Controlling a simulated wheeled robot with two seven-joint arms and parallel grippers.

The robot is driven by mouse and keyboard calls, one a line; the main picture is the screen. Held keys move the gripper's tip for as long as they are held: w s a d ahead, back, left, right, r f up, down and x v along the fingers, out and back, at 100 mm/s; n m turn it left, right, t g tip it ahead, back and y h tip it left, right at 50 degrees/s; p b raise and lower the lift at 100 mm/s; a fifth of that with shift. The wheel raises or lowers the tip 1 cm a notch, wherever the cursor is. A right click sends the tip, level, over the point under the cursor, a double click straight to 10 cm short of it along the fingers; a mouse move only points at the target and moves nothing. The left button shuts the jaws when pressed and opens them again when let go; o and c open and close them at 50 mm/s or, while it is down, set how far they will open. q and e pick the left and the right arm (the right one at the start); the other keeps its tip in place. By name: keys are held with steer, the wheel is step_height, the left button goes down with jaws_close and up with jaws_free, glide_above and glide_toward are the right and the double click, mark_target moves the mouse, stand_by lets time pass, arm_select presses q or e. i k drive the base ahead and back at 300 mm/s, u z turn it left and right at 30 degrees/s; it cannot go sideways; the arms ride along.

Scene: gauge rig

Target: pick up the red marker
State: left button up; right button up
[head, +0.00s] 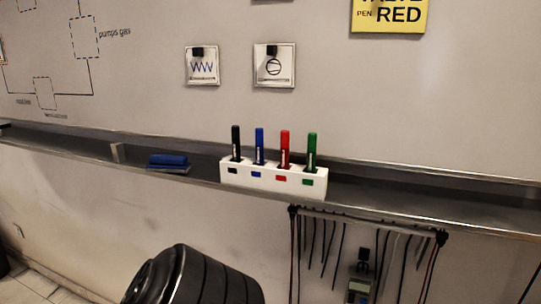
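The red marker (284,149) stands upright in a white holder (313,194) on the ledge under the whiteboard. It is in the third slot from the left, above a red label. A black marker (236,142) and a blue marker (259,146) stand to its left. A green marker (311,151) stands to its right. The lower end of each marker is hidden in the holder. Neither of my grippers is in view, and nothing touches the red marker.
A blue eraser (167,160) lies on the metal ledge (420,202), left of the holder. Cables hang from a rack (370,222) below the ledge. A dark ribbed rounded object (195,278) is at the bottom. The ledge right of the holder is clear.

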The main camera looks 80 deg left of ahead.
mark_target(285, 134)
steer(key=u, duration=2)
